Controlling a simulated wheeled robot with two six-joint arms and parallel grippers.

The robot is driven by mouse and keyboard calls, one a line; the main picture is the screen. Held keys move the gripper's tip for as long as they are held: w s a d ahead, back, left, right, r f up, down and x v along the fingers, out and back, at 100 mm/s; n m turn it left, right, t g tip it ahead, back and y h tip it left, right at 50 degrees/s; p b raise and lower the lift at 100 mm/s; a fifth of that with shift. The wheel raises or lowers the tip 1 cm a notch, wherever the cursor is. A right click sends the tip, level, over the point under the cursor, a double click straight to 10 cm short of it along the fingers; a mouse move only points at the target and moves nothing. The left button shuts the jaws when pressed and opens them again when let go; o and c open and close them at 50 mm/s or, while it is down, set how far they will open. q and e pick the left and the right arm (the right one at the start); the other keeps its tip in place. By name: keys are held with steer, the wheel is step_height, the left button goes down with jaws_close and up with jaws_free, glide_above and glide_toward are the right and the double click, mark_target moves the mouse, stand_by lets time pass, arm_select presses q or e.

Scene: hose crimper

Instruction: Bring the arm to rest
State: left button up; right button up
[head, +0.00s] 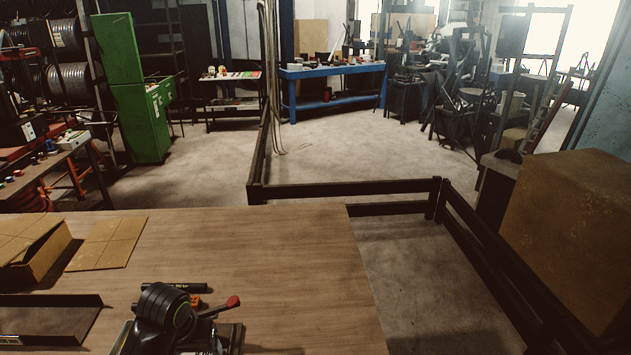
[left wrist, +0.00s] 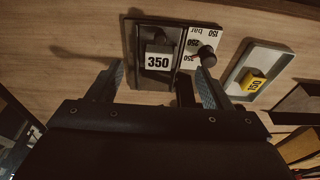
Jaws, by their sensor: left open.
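My left arm (head: 165,308) comes in at the bottom of the head view, over the wooden table (head: 260,255); its gripper is not clear there. In the left wrist view my left gripper (left wrist: 161,70) is open, its two fingers apart with nothing held between them. I cannot tell the gap between fingers and block. My right gripper is in neither view.
A red-tipped lever (head: 232,302) stands beside my arm. An open cardboard box (head: 38,262) and a dark tray (head: 50,322) are at the table's left. A yellow labelled block (left wrist: 254,83) sits on a grey tray (left wrist: 262,57). The table's right half is mostly clear.

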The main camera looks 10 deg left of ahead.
arm_select(q)
steer(key=s+f+m+t+y, duration=0.1)
steer(key=s+f, duration=0.2)
steer(key=s, duration=0.8)
steer(key=s+f+m, duration=0.1)
steer(key=s+f, duration=0.1)
steer(key=s, duration=0.9)
step_height(320, 180, down, 30)
steer(key=g+b, duration=0.1)
steer(key=b, duration=0.6)
steer(key=s+f+b, duration=0.2)
steer(key=s+f, duration=0.3)
steer(key=f, duration=0.3)
steer(key=s+f+b, duration=0.3)
steer(key=s+f, duration=0.2)
steer(key=f, duration=0.3)
steer(key=s+f+g+b, duration=0.1)
steer(key=s+f+b, duration=0.1)
steer(key=s+f, duration=0.3)
step_height(320, 180, down, 4)
steer(key=shift+d+r+h, duration=0.2)
steer(key=shift+r+h, duration=0.05)
steer(key=shift+h, duration=0.05)
